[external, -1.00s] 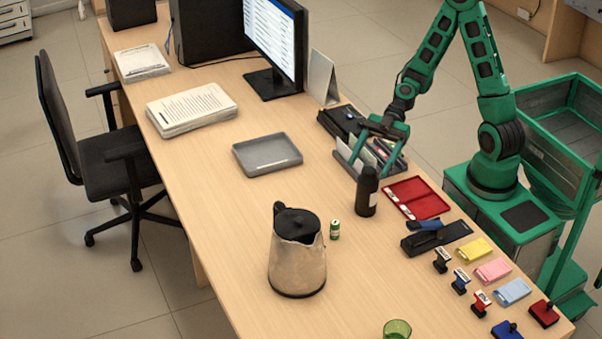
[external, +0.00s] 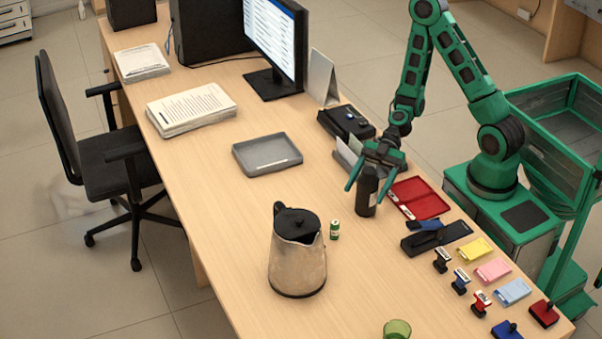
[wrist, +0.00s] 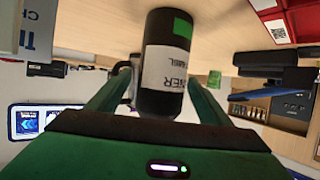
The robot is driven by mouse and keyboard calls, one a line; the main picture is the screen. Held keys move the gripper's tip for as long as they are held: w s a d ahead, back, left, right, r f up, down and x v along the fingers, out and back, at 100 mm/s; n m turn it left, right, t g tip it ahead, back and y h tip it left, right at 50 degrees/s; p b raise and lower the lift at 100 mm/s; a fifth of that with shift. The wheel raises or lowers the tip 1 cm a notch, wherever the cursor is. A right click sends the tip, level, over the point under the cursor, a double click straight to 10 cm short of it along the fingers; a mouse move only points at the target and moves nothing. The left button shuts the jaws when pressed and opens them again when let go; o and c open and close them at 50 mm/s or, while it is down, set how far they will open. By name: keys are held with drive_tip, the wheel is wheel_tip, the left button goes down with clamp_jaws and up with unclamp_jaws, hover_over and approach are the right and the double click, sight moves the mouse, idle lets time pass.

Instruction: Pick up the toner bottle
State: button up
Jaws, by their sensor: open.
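The toner bottle (external: 366,194) is a black cylinder standing upright on the counter in the external view. In the wrist view the toner bottle (wrist: 167,62) shows a white label and a green patch, and it lies between the two green fingers. My gripper (external: 367,187) is open, with one finger on each side of the bottle's upper part. In the wrist view my gripper (wrist: 160,85) shows a gap on at least the right side of the bottle. Whether a finger touches it, I cannot tell.
A red open case (external: 420,198) lies right of the bottle. A grey tray (external: 267,155) lies to the left. The counter between tray and bottle is clear.

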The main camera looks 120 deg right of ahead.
sight(362, 196)
drive_tip(key=shift+x, duration=1.85)
drive_tip(key=c, duration=1.4)
drive_tip(key=shift+r, duration=0.2)
